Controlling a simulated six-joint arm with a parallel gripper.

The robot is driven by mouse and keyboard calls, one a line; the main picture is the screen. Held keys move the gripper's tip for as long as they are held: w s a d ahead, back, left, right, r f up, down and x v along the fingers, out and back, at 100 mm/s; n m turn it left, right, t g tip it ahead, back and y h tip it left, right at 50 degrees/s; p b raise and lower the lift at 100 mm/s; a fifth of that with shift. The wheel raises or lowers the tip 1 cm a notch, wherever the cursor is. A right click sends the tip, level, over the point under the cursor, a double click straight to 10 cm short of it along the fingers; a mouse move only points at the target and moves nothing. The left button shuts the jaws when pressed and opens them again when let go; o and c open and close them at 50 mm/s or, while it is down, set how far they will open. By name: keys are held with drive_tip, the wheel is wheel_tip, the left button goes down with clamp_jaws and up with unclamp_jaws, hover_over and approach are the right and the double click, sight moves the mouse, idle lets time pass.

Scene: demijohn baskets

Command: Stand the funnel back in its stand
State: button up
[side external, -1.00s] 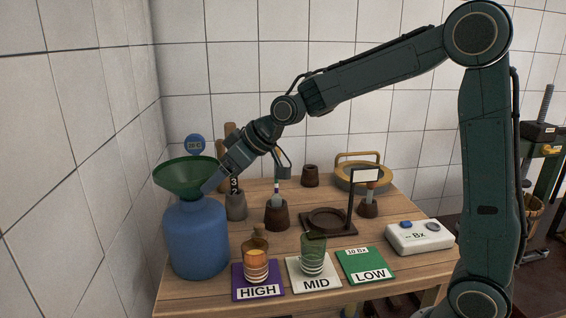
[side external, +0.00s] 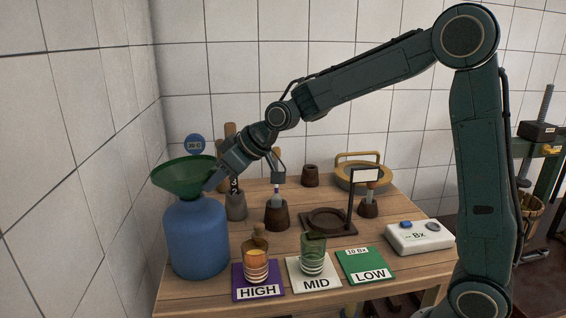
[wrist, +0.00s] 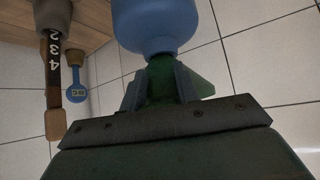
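The green funnel (side external: 184,178) is wide end up at the mouth of the blue demijohn (side external: 196,240), at the left end of the table. I cannot tell whether its spout is still inside the mouth. My gripper (side external: 212,184) reaches in from the right at the funnel's lower cone. In the wrist view my gripper (wrist: 160,88) has a finger on each side of the green funnel (wrist: 160,72), closed on it, with the demijohn (wrist: 155,25) beyond. A dark round holder (side external: 313,233) with an upright post and a blank white card stands empty mid-table; it may be the funnel's stand.
HIGH (side external: 240,293), MID (side external: 299,286) and LOW (side external: 368,266) cards lie along the front, with an amber glass (side external: 256,266) and a green glass (side external: 313,258) on two. Brown pots (side external: 277,217) stand behind. A white meter (side external: 419,238) is at right. The tiled wall is close left.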

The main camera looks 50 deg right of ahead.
clamp_jaws()
drive_tip(key=shift+r, duration=0.15)
wheel_tip(320, 180, up, 20)
idle(0.7)
drive_tip(key=shift+d+f, duration=0.1)
drive_tip(key=shift+f, duration=0.1)
idle(0.4)
